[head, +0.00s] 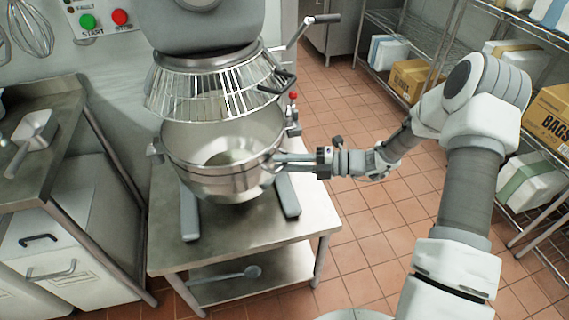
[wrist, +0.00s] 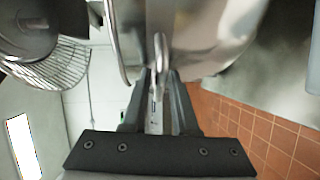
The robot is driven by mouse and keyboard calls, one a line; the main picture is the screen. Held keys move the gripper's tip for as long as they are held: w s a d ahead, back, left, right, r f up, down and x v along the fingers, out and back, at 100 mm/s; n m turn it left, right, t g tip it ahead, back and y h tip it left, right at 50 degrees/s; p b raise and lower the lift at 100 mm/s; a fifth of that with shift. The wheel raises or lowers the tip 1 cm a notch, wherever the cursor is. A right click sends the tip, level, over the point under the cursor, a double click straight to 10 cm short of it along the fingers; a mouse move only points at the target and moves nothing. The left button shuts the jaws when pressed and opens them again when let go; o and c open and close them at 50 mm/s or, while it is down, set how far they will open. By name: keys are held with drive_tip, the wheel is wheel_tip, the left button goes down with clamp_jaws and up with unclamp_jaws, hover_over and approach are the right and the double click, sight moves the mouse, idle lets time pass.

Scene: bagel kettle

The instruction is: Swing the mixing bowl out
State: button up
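The steel mixing bowl (head: 225,180) sits in the mixer's cradle, under the wire guard (head: 215,92) and the grey mixer head (head: 205,28). Its rim is below the guard, with a gap between them. My gripper (head: 279,163) reaches in from the right at the bowl's right side. In the wrist view, the thin metal handle (wrist: 162,55) of the bowl lies between my fingertips (wrist: 162,80). The fingers are close around it and look shut on it. The bowl's curved side (wrist: 205,30) fills the top of that view. The finger contact itself is partly hidden.
The mixer stands on a steel table (head: 240,240) with a scoop on its lower shelf. A counter (head: 50,115) with drawers is at left. Wire shelves with boxes (head: 412,78) are at right. Open tiled floor (head: 375,235) lies right of the table.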

drive_tip(key=shift+a, duration=0.1)
clamp_jaws()
idle(1.4)
